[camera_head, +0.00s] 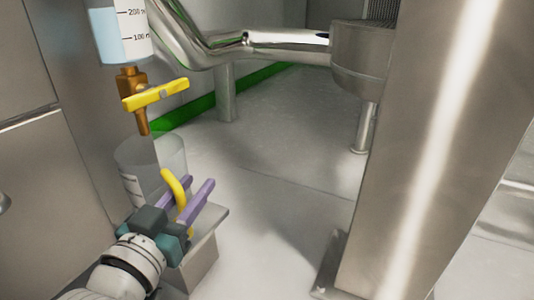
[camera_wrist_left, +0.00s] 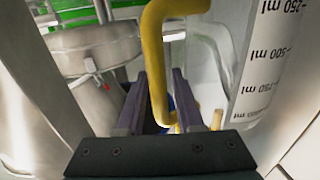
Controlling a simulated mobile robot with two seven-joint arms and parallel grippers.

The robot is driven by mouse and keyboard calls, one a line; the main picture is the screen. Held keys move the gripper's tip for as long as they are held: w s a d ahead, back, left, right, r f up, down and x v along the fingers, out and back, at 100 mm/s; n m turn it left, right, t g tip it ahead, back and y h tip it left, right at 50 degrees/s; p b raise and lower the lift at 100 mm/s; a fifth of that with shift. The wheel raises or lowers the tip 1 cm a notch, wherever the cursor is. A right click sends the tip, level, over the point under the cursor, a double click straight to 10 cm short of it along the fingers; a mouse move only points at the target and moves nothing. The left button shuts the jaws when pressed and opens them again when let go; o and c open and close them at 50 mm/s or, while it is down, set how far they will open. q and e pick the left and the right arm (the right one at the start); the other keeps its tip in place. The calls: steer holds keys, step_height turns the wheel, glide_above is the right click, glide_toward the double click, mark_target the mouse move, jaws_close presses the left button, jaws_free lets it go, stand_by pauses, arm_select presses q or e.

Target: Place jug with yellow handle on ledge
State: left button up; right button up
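A clear jug (camera_head: 150,165) with a yellow handle (camera_head: 175,185) is at the left in the head view, below a tap. Its base is hidden behind my left gripper. My left gripper (camera_head: 188,193) has its two purple fingers apart, one on each side of the handle. In the left wrist view the yellow handle (camera_wrist_left: 156,60) runs down between the fingers, with a gap visible, and the jug's clear wall (camera_wrist_left: 225,45) is to the right. A grey metal ledge (camera_head: 208,225) lies beneath and beside the gripper. My right gripper is not in view.
A graduated vessel (camera_head: 122,35) with a brown tap (camera_head: 140,112) and yellow lever (camera_head: 155,94) hangs just above the jug. A large steel column (camera_head: 420,150) stands at right. The grey floor (camera_head: 280,170) between is clear.

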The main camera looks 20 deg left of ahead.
arm_select(q)
steer(key=shift+o, duration=0.7)
steer(key=shift+s+r, duration=0.1)
steer(key=shift+r, duration=0.05)
steer(key=s+d+p, duration=0.2)
steer(key=s+p, duration=0.3)
steer(key=s, duration=0.7)
steer(key=w+d+f+m+g+h, duration=0.1)
steer(key=d+m+g+h, duration=0.2)
steer(key=d+g, duration=0.35)
steer(key=s+a+r+g, duration=0.1)
steer(key=s+r+g, duration=0.4)
steer(key=s, duration=0.6)
steer(key=g, duration=0.2)
steer(key=shift+s+a+r+g+y, duration=0.15)
steer(key=shift+s+a+g+y, duration=0.05)
steer(key=shift+s+g+y, duration=0.15)
